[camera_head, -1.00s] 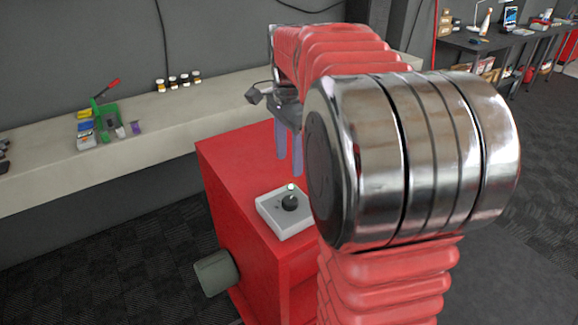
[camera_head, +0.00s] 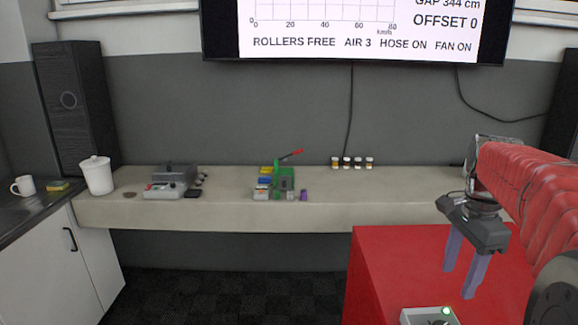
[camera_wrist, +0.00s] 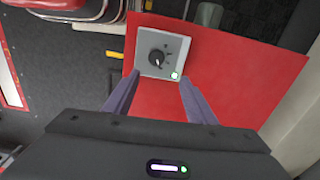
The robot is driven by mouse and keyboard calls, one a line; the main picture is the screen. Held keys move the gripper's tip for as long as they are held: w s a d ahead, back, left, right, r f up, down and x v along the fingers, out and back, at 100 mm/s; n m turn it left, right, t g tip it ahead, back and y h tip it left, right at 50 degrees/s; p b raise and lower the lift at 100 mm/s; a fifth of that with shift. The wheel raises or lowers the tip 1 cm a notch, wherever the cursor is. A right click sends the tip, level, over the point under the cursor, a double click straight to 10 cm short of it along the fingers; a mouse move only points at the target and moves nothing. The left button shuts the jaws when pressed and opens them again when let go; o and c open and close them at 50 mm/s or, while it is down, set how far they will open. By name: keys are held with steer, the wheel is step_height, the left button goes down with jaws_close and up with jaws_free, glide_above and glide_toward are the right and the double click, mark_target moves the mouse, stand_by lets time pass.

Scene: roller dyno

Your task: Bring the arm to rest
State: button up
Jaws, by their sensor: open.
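My gripper (camera_head: 462,266) hangs at the right of the head view, above the red cabinet (camera_head: 385,262). Its two purple-grey fingers point down, apart, with nothing between them. In the wrist view the fingers (camera_wrist: 160,100) also stand apart. Beyond them a grey control box (camera_wrist: 172,66) with a black knob (camera_wrist: 158,57) and a lit green lamp (camera_wrist: 175,76) sits on the red top. My red-sleeved arm fills the right edge of the head view. In the head view the control box (camera_head: 415,316) is cut off by the bottom edge.
A pale wall shelf (camera_head: 225,212) holds a grey device (camera_head: 172,182), a green tool with a red handle (camera_head: 284,180) and several small jars (camera_head: 352,162). A screen (camera_head: 360,25) reads ROLLERS FREE, AIR 3, HOSE ON, FAN ON. A white canister (camera_head: 97,176) stands at the left.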

steer(key=s+a+f+n+t, duration=0.2)
steer(key=s+a+f+n, duration=0.1)
steer(key=s+a+n, duration=0.4)
steer(key=s+a+f+n+t, duration=0.3)
steer(key=s+a+n, duration=0.5)
steer(key=a+n, duration=0.3)
steer(key=a, duration=0.4)
steer(key=shift+f, duration=0.15)
steer(key=shift+r, duration=0.5)
